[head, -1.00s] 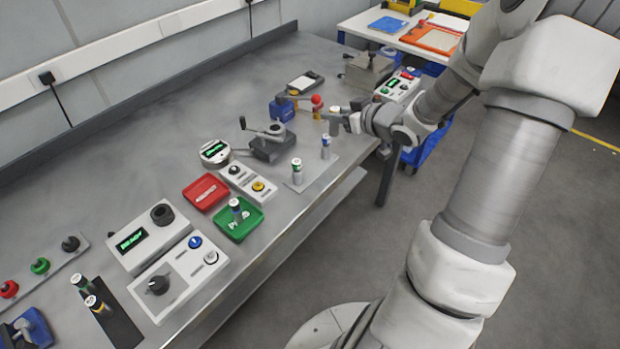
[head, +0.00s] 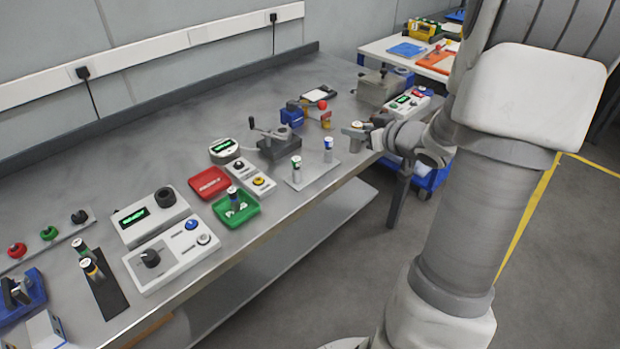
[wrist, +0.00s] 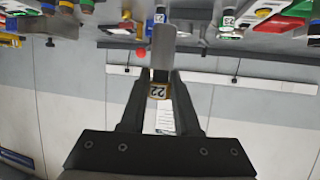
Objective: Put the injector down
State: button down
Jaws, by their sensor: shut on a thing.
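My gripper (wrist: 160,84) is shut on an injector (wrist: 163,45). In the head view my gripper (head: 368,134) holds the injector (head: 357,131) upright near the bench's front edge, right of a thin grey plate (head: 312,177). Two injectors stand on that plate, one with a green band (head: 296,170) and one with a blue band (head: 328,150). I cannot tell how far the held injector is above the bench.
Behind the plate are a crank device (head: 274,143) and a blue device with a red ball lever (head: 322,105). A green tray (head: 236,207) holding an injector and a red tray (head: 209,182) lie left. A control box (head: 408,102) stands right. The bench behind is mostly clear.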

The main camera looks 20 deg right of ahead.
jog(key=shift+s, duration=0.15)
jog(key=shift+a+f, duration=0.1)
jog(key=b, duration=0.5)
send_over(313, 170)
notch_tip(313, 170, down, 7)
jog(key=shift+f+b, duration=0.75)
jog(key=shift+f, duration=1.1)
jog(key=shift+f, duration=0.1)
jog(key=shift+f, duration=0.15)
jog(key=c, duration=0.6)
grip_release()
jog(key=shift+s, duration=0.1)
jog(key=shift+c, duration=0.2)
